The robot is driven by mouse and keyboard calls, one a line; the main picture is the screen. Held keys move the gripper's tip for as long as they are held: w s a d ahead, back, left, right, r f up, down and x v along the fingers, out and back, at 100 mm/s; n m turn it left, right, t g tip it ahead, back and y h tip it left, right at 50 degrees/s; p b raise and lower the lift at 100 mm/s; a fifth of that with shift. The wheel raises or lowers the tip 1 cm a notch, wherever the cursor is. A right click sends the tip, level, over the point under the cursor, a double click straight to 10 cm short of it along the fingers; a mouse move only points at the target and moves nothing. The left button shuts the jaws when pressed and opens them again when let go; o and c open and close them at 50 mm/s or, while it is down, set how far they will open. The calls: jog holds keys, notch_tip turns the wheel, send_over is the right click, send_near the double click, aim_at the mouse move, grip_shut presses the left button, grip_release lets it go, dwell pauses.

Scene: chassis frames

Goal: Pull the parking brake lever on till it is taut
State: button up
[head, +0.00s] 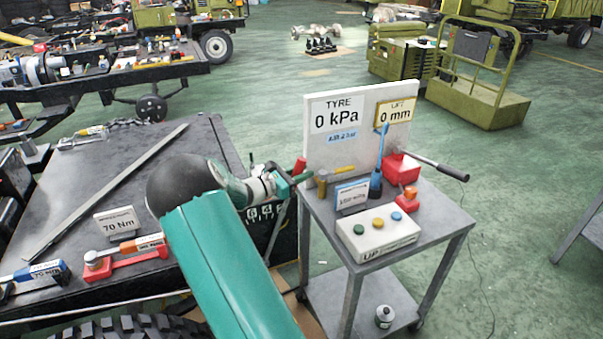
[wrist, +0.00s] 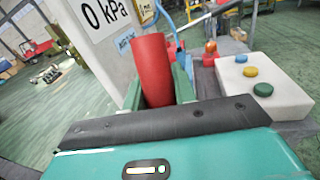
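My gripper (head: 286,182) is at the end of my green arm, between the dark chassis table and the grey trolley. In the wrist view its green fingers (wrist: 160,92) stand on either side of a red cylindrical grip and appear closed against it. This grip, which I take as the parking brake lever (wrist: 151,62), stands roughly upright there. In the head view only a small red part of the lever (head: 299,166) shows past the fingers. A thin dark shaft runs down below the gripper. The lever's base is hidden.
The trolley (head: 440,225) on the right carries a white gauge board (head: 345,150), a button box (head: 378,236), a blue lever (head: 376,178) and a black-handled bar (head: 440,168). A torque wrench (head: 130,250) lies on the left table.

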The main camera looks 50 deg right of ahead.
grip_shut()
jog(key=w+a+r+h, duration=0.1)
jog(key=w+a+h, duration=0.1)
jog(key=w+a, duration=0.2)
jog(key=w+a+r+n+g+h, duration=0.1)
jog(key=w+a, duration=0.3)
jog(key=a, duration=0.5)
jog(key=shift+a+r+h, duration=0.3)
jog(key=shift+r+h, duration=0.05)
jog(key=shift+h, duration=0.35)
jog(key=o, duration=0.7)
grip_release()
jog(key=shift+c, duration=0.2)
jog(key=v, duration=1.4)
jog(key=shift+d, duration=0.1)
